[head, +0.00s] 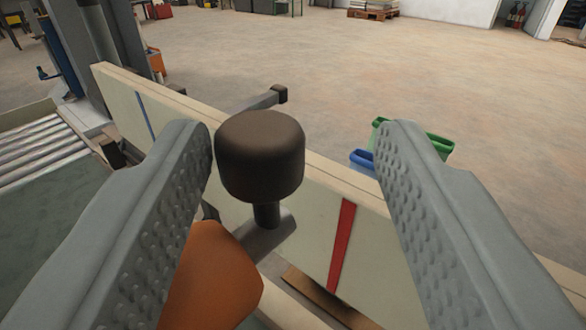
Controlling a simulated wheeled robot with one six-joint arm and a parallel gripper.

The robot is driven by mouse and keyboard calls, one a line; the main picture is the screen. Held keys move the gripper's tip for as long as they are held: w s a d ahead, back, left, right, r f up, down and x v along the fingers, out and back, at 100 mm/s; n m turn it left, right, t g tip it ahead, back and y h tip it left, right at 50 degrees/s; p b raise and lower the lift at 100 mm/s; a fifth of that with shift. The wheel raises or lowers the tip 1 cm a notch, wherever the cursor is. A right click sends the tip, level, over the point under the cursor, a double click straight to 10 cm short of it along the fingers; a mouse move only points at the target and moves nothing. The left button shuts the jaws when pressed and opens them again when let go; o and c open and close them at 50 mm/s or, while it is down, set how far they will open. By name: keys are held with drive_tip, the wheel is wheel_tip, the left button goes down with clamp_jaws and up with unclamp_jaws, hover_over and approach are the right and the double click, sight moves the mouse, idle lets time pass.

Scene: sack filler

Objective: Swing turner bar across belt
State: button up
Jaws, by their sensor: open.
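A dark brown knob (260,157) stands upright on a short stem in the middle of the view. The stem rises from a grey metal bar (268,236), probably the turner bar; much of it is hidden. My gripper (300,135) is open, with one finger on each side of the knob. The left finger is close to the knob, and I cannot tell whether it touches. A clear gap lies between the knob and the right finger. An orange part (212,280) shows below the knob, partly behind the left finger. The belt (50,215) shows as a grey-green surface at left.
A cream side rail (320,222) runs diagonally behind the knob, with a blue stripe (146,115) and a red stripe (341,245). Metal rollers (40,150) lie at far left. A dark-ended arm (262,98) juts beyond the rail. Green and blue bins (440,146) stand on open floor.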

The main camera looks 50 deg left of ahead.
drive_tip(key=v, duration=1.3)
drive_tip(key=shift+d, duration=0.25)
drive_tip(key=shift+s, duration=0.15)
drive_tip(key=shift+s, duration=0.1)
